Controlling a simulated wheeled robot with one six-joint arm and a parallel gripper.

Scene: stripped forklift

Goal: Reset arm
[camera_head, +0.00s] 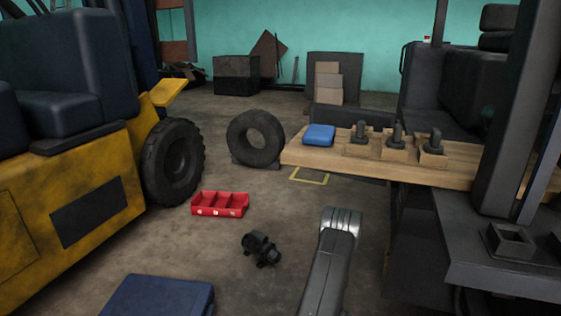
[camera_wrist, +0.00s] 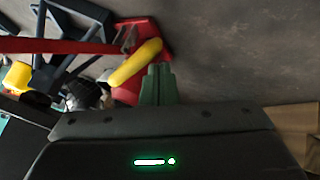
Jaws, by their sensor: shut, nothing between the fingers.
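My gripper (camera_wrist: 157,84) shows in the wrist view as two green fingers pressed together, with nothing between them. A yellow rounded part and a red part are just beside or behind the fingertips, and I cannot tell whether they touch. In the head view a grey link of my arm rises from the bottom edge, right of the middle. I cannot make out my gripper there.
A wooden board (camera_head: 300,156) carries a blue box (camera_head: 319,135) and several dark parts on wooden blocks. A red bin (camera_head: 220,204), black part (camera_head: 261,248), tyre (camera_head: 255,138) and blue case (camera_head: 160,296) are on the floor. A yellow forklift (camera_head: 85,215) stands left.

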